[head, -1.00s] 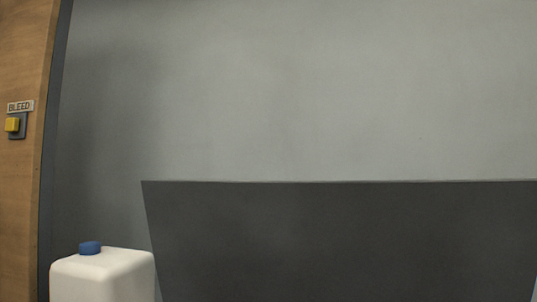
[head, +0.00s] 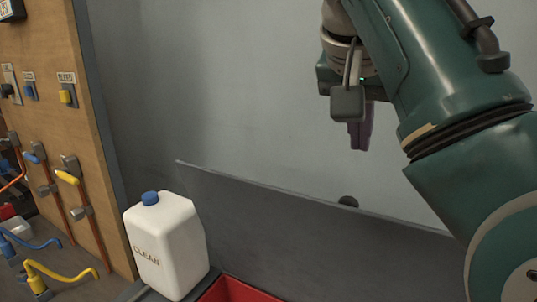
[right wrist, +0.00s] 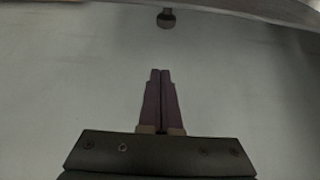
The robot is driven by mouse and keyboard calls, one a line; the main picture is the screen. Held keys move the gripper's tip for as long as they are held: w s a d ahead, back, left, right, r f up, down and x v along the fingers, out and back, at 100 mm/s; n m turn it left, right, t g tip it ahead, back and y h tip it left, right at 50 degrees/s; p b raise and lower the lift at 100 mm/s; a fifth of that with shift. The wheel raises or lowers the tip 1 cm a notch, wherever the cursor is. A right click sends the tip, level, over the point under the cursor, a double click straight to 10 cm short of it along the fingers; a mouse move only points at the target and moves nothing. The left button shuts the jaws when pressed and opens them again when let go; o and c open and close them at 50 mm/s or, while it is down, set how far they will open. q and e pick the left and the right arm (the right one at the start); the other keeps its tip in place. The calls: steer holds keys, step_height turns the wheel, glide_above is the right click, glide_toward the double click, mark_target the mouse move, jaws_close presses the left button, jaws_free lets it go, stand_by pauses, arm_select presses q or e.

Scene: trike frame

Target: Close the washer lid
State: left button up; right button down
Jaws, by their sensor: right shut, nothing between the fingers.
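The washer lid (head: 290,220) is a dark grey panel, standing raised and tilted across the lower middle of the head view. A round dark knob (head: 348,201) shows at its top edge; a round dark knob (right wrist: 166,18) also shows at the top of the right wrist view, near a dark edge. My right gripper (head: 360,138) points down above the lid's top edge, apart from it in the picture. Its fingers (right wrist: 160,76) are shut together and empty in the right wrist view. My left gripper is not in view.
A white jug (head: 168,245) marked CLEAN, with a blue cap, stands left of the lid. A red surface (head: 238,290) shows below the lid. A wooden panel (head: 95,130) with switches and hoses is at left. A plain grey wall (head: 230,80) stands behind.

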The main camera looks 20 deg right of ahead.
steer(key=f+p, duration=0.1)
steer(key=f, duration=0.2)
steer(key=w+d+f+p, duration=0.1)
steer(key=f+p, duration=0.1)
steer(key=f, duration=0.1)
steer(key=f+p, duration=0.2)
steer(key=f, duration=0.1)
steer(key=shift+w+d, duration=0.15)
steer(key=shift+d, duration=0.05)
steer(key=shift+f, duration=0.1)
